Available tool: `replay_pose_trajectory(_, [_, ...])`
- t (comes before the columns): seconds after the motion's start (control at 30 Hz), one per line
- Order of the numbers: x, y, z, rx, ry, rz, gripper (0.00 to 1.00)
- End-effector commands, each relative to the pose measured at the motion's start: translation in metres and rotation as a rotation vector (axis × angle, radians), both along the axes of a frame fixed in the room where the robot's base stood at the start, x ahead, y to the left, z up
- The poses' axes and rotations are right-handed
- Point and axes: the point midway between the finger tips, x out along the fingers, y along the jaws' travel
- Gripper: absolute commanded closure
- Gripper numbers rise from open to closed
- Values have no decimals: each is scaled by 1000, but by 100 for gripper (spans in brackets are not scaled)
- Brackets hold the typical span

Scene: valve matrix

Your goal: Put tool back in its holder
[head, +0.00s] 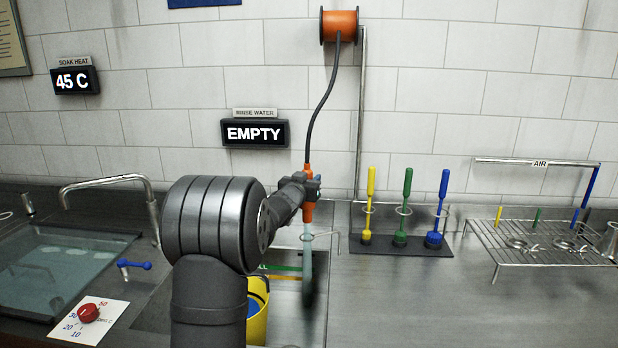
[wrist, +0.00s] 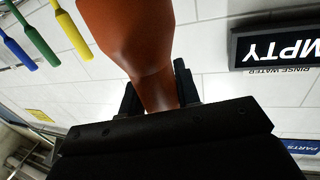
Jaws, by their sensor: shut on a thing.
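My gripper (head: 312,186) is shut on an orange tool (head: 308,212), which hangs upright from a dark hose (head: 318,110). The hose rises to an orange reel (head: 340,26) on the wall. Below the orange part is a pale blue length (head: 307,250) with a dark, blurred lower end; I cannot tell whether it is solid or a stream. A thin wire ring with a bent arm (head: 337,242) is beside or around this pale length; I cannot tell which. In the wrist view the orange tool (wrist: 150,75) stands between my fingers (wrist: 157,98).
Yellow (head: 370,205), green (head: 402,205) and blue (head: 439,207) brushes stand in rings to the right. A wire rack (head: 540,245) is at far right. A yellow container (head: 257,318) sits low in the basin. A soak tank (head: 60,270) and red dial (head: 88,313) are left. The rinse display (head: 254,133) reads EMPTY.

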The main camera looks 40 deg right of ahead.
Motion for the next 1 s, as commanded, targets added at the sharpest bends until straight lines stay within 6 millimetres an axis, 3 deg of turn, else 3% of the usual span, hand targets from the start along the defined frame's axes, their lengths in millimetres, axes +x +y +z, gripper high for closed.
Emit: replay_pose_trajectory(1.0, [0, 0, -81, 0, 0, 0, 93])
